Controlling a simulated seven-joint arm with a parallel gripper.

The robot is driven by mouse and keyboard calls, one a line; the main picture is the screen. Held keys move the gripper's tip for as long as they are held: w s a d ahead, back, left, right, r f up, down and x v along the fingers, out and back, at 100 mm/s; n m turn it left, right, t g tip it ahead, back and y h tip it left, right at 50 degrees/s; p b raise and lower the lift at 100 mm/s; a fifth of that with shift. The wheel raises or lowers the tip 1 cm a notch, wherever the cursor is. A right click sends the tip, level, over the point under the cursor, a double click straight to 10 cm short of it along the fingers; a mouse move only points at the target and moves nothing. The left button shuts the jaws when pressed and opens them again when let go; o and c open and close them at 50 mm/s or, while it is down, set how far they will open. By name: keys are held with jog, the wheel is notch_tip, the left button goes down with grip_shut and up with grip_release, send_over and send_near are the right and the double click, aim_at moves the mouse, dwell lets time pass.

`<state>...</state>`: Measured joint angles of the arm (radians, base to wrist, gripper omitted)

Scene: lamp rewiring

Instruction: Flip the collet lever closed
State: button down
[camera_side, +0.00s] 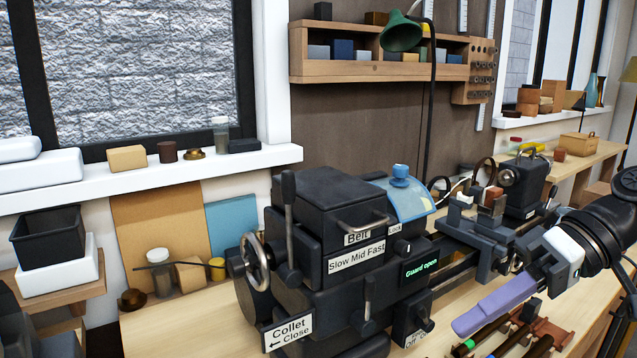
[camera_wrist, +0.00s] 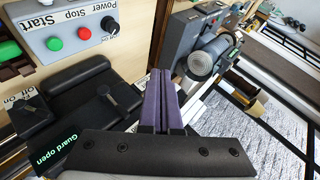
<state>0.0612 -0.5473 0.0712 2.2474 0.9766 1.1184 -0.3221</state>
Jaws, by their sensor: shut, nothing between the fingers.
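The lathe headstock (camera_side: 345,270) is a dark block at the centre of the side view. A sign (camera_side: 288,333) reading "Collet ← Close" hangs at its lower left. An upright dark lever (camera_side: 289,215) with a thick grip stands above that sign, beside the handwheel; it looks like the collet lever. It does not show clearly in the wrist view. My gripper (camera_side: 458,326) is right of the headstock, well away from that lever, with its purple fingers pointing left and slightly down. In the wrist view the fingers (camera_wrist: 159,76) are together with nothing between them.
A blue clear guard (camera_side: 405,197) is raised, and a display (camera_side: 420,267) reads "Guard open". Another lever (camera_side: 367,300) stands on the headstock front. A control panel (camera_wrist: 82,36) with buttons and several tools (camera_side: 505,340) lie near my gripper. A handwheel (camera_side: 257,262) sticks out left.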

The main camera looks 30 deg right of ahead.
aim_at(318, 201)
jog(key=w+a+r+m+t+y, duration=0.1)
jog(key=w+r+m+t+y, duration=0.15)
jog(key=w+r+y, duration=0.5)
jog(key=w+d+m, duration=0.1)
jog(key=w, duration=0.2)
jog(key=w+d+r+m+t+h, duration=0.1)
jog(key=w, duration=0.2)
jog(key=w+d+r+m+t+h, duration=0.1)
jog(key=w+d, duration=0.1)
jog(key=w, duration=0.2)
jog(key=shift+w+m+t, duration=0.1)
jog(key=shift+m+t, duration=0.15)
jog(key=shift+a, duration=0.1)
jog(key=x, duration=1)
